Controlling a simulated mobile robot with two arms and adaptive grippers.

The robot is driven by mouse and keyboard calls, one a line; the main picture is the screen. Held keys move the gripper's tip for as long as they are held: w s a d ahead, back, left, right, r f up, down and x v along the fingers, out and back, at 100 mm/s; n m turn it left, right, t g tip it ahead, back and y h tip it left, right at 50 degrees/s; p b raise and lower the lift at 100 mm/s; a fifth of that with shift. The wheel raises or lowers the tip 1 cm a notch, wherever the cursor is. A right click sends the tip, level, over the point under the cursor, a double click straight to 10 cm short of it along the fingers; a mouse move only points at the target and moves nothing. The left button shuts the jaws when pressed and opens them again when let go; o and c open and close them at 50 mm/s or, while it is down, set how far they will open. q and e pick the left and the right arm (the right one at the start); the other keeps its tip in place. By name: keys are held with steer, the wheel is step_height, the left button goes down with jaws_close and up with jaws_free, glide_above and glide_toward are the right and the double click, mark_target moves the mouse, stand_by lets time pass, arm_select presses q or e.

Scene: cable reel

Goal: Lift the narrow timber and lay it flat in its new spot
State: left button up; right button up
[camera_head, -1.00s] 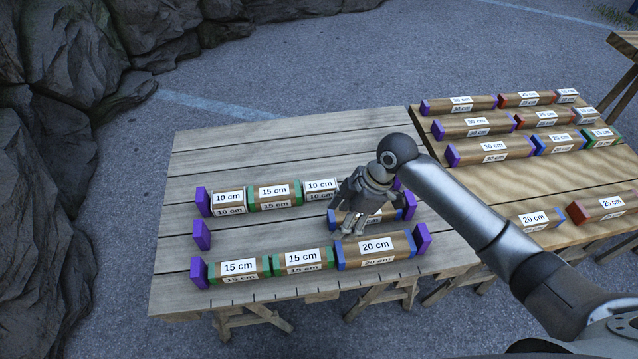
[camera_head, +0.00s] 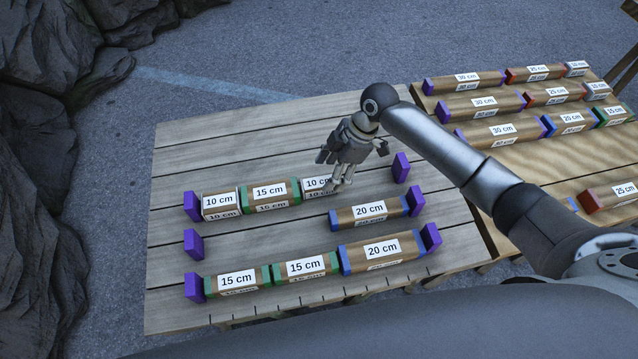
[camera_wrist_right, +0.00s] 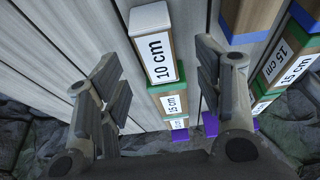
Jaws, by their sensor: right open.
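Several labelled timbers lie in rows on the left table (camera_head: 300,135); which one the task calls narrow I cannot tell. The back row holds a 10 cm timber (camera_head: 221,203), a 15 cm timber (camera_head: 270,195) and a white-ended 10 cm timber (camera_head: 318,187). The middle row has a blue-ended 20 cm timber (camera_head: 370,212) beside the right purple block (camera_head: 415,199). My right gripper (camera_head: 336,184) is open and empty, above the back row's right end. In the right wrist view its fingers (camera_wrist_right: 165,95) straddle the view of that 10 cm timber (camera_wrist_right: 152,45), apart from it.
The front row holds two 15 cm timbers (camera_head: 237,282) and a 20 cm timber (camera_head: 383,251) between purple blocks. The middle row is bare between its left purple block (camera_head: 194,243) and the 20 cm timber. A right table (camera_head: 545,165) carries more timbers.

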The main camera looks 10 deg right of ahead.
mark_target(321, 182)
steer(key=x, duration=0.6)
steer(key=shift+w+a+r, duration=0.15)
steer(key=shift+a, duration=0.15)
steer(key=shift+f, duration=0.35)
steer(key=shift+c, duration=0.4)
steer(key=c, duration=1.1)
steer(key=shift+r, duration=0.15)
